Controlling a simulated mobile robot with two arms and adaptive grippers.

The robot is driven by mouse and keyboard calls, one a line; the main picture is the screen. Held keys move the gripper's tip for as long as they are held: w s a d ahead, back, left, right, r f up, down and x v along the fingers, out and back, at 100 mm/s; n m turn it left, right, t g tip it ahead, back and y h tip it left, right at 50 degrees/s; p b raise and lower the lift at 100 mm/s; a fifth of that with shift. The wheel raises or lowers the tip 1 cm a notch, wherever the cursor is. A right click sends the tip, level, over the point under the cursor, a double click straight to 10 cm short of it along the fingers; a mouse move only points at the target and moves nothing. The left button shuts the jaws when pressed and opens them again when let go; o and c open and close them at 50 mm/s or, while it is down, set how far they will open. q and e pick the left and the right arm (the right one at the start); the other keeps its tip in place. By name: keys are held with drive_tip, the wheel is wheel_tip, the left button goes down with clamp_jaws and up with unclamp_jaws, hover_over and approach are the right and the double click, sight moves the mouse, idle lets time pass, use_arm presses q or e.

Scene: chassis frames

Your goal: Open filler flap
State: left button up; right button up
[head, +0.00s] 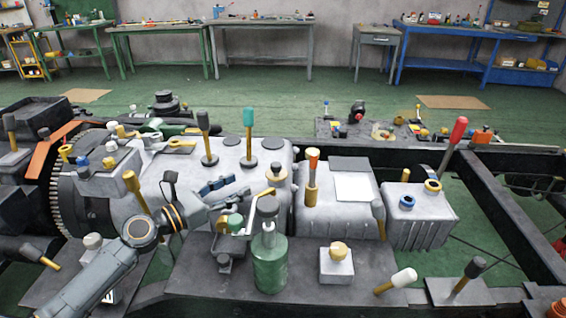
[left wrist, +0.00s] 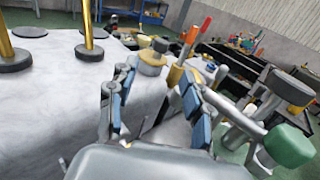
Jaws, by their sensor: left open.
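I cannot tell for certain which part is the filler flap. A tan round cap with a dark knob (head: 276,172) sits on the grey housing (head: 160,185); it also shows beyond my fingers in the left wrist view (left wrist: 152,60). My left gripper (head: 238,189) is open and empty, its blue-padded fingers apart above the housing's near side. In the left wrist view the gripper (left wrist: 158,85) frames the cap from a distance. A yellow-ended bent lever (head: 262,196) stands just right of the fingers. My right gripper is not in view.
A green bottle (head: 269,262) stands close in front of the gripper. A green knob (head: 235,222) is just below the fingers. Tall levers with dark (head: 203,121) and teal (head: 248,117) grips rise behind. An orange-topped post (head: 312,170) stands to the right.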

sight(272, 169)
use_arm(q)
drive_tip(key=x, duration=1.2)
drive_tip(key=shift+d+f, duration=0.1)
drive_tip(key=shift+d, duration=0.05)
drive_tip(key=shift+w+d, duration=0.35)
drive_tip(key=shift+d, duration=0.05)
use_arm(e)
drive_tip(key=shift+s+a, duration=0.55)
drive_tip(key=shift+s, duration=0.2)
use_arm(q)
drive_tip(key=c, duration=1)
clamp_jaws()
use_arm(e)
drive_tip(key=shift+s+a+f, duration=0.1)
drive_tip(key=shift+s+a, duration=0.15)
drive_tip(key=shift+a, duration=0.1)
